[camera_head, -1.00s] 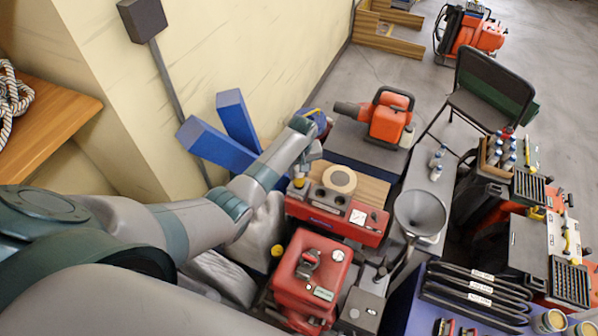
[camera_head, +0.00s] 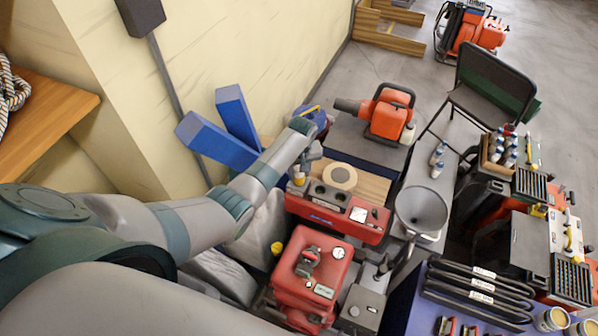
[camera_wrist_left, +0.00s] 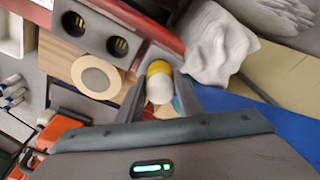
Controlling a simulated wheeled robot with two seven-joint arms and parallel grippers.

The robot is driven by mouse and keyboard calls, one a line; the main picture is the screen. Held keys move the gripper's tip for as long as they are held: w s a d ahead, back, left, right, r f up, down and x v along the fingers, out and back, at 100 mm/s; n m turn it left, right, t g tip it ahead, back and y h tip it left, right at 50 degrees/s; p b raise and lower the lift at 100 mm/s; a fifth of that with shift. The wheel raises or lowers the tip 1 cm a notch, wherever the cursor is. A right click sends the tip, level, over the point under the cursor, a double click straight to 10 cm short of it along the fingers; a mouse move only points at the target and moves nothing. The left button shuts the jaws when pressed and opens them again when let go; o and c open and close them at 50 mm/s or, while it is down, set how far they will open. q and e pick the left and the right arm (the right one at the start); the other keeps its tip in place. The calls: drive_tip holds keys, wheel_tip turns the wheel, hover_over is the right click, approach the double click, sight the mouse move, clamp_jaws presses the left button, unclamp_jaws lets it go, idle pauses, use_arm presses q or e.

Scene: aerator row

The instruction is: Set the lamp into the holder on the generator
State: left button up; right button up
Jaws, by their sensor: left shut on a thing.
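The lamp (camera_wrist_left: 158,88), a white dome with a yellow collar, is between the fingers of my left gripper (camera_wrist_left: 165,84) in the left wrist view. The gripper is shut on it. In the head view the lamp (camera_head: 299,179) shows as a small yellow and white spot under my left gripper (camera_head: 302,168). It is at the left end of the red generator (camera_head: 343,228), in line with two dark round sockets (camera_wrist_left: 117,45). I cannot tell whether its base is inside a holder, as its underside is hidden. My right gripper is out of view.
A pale ring (camera_head: 340,177) lies on a wooden board behind the sockets. A red machine with a gauge (camera_head: 310,275) stands in front. A grey funnel (camera_head: 421,210) rises at the right. Blue beams (camera_head: 215,142) lean beside my left arm near the wall.

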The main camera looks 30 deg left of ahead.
use_arm(q)
drive_tip(key=shift+f, duration=0.45)
drive_tip(key=o, duration=1.1)
drive_tip(key=shift+o, duration=0.2)
drive_tip(key=shift+r, duration=0.1)
drive_tip(key=shift+d+r, duration=0.1)
drive_tip(key=shift+r, duration=0.7)
wheel_tip(320, 180, up, 16)
drive_tip(key=s+d+b, duration=0.1)
drive_tip(key=b, duration=0.1)
drive_tip(key=shift+s+d+f, duration=0.15)
drive_tip(key=shift+s+f, duration=0.05)
drive_tip(key=shift+s, duration=0.1)
